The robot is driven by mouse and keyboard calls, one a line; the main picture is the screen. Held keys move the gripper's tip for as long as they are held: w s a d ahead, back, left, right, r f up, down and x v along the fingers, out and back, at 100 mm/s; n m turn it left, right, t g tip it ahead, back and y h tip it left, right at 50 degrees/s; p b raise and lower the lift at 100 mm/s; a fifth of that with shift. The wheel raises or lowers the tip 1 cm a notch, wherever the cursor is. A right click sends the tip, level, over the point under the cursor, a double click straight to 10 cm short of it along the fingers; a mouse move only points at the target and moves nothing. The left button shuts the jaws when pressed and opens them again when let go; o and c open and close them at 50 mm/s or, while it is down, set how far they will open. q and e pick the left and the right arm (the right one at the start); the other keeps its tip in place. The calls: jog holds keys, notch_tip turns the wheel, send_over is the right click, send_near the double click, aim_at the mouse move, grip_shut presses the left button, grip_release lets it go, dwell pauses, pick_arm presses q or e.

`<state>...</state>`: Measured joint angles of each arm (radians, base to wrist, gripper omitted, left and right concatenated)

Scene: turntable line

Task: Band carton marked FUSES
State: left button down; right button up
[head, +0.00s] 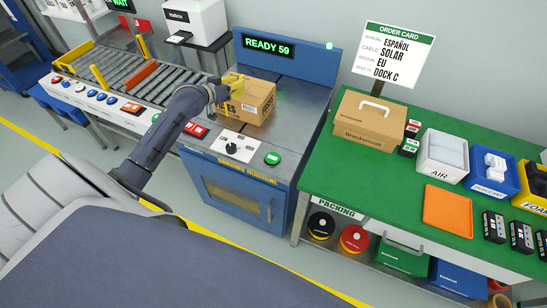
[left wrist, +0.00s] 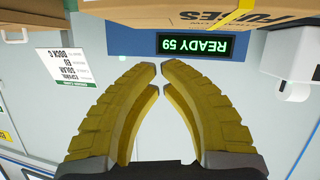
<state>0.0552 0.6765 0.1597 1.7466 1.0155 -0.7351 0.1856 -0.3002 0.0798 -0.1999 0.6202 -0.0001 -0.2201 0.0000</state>
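The brown carton (head: 258,104) sits on the steel top of the blue banding machine (head: 240,202). Part of its lettering is hidden in the head view; the left wrist view shows the carton (left wrist: 180,12) upside down at the top edge, with FUSES partly cut off. A yellow strip (left wrist: 238,14) crosses the carton there. The machine's display (head: 269,47) reads READY 59. My left gripper (head: 236,80) is at the carton's upper left; whether it touches cannot be told. Its yellow fingers (left wrist: 159,65) meet or nearly meet at the tips, with nothing seen between them. My right gripper is out of view.
A roller conveyor (head: 150,72) with buttons runs to the left. Red buttons (head: 195,130), a black knob (head: 231,147) and a green button (head: 273,158) line the machine's front. The green packing table (head: 330,175) at right holds another carton (head: 365,125), bins and an orange tray (head: 447,210).

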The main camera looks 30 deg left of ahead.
pick_arm(q)
jog(key=s+d+f+m+g+h, duration=0.1)
jog(key=d+m+g, duration=0.15)
jog(key=d, duration=0.45)
jog(key=s+d+f+m+g+h, duration=0.1)
jog(key=s+d+f+m, duration=0.1)
jog(key=d+m, duration=0.35)
jog(key=m+g, duration=0.4)
jog(key=m, duration=0.1)
send_over(276, 155)
jog(key=shift+d+f+y, duration=0.1)
jog(key=shift+f+y, duration=0.3)
jog(key=shift+f, duration=0.15)
jog(key=shift+f, duration=0.1)
jog(key=shift+f, duration=4.3)
jog(key=shift+f, duration=0.95)
jog(key=shift+r, duration=0.95)
jog(key=shift+r, duration=0.15)
